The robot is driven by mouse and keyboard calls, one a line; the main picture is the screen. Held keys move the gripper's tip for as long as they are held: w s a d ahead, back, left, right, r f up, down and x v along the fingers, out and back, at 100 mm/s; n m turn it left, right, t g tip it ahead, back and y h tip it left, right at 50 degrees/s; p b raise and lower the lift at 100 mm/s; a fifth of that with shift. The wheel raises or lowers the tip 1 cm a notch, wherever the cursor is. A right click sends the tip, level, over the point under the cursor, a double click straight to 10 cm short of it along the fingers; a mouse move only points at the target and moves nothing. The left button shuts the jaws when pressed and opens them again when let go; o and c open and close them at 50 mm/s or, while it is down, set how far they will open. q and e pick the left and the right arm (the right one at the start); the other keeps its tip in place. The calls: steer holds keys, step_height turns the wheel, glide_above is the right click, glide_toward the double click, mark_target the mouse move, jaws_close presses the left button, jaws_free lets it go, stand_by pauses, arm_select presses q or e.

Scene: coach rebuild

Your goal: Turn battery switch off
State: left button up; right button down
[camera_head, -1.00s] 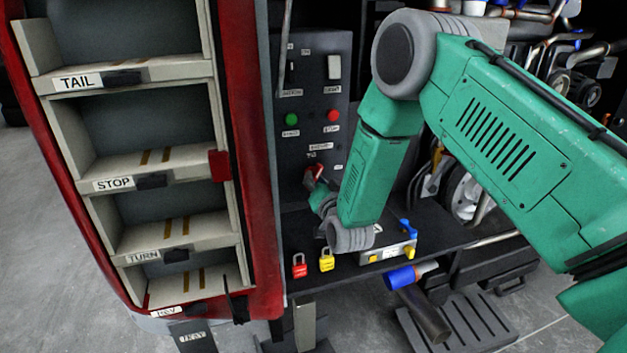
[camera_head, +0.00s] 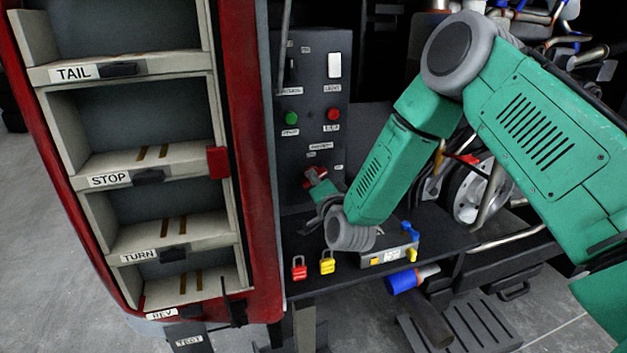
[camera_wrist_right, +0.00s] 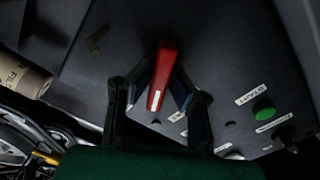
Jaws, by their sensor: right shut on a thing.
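The battery switch has a red handle (camera_head: 315,177) low on the dark control panel (camera_head: 318,118). In the right wrist view the red handle (camera_wrist_right: 162,77) stands between my right gripper's two dark fingers, with a small white mark near its lower end. My right gripper (camera_head: 322,188) is at the panel, shut on the red handle, and partly hides it in the head view. The fingers also show in the right wrist view (camera_wrist_right: 161,92). My left gripper is not in view.
Above the switch are a green button (camera_head: 291,118), a red button (camera_head: 333,114) and a white rocker (camera_head: 334,66). A red padlock (camera_head: 299,268), a yellow padlock (camera_head: 327,262) and a grey box (camera_head: 388,256) sit on the black shelf below. A red-framed lamp rack (camera_head: 250,150) stands left.

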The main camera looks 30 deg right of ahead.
steer(key=m+b, duration=0.2)
steer(key=m, duration=0.1)
steer(key=shift+d+m, duration=0.1)
steer(key=shift+m, duration=0.2)
steer(key=shift+r+m+b, duration=0.15)
steer(key=shift+m+b, duration=0.7)
steer(key=shift+m, duration=0.35)
steer(key=c, duration=1.4)
jaws_free()
steer(key=shift+o, duration=0.2)
steer(key=v, duration=0.9)
steer(key=shift+p, duration=0.3)
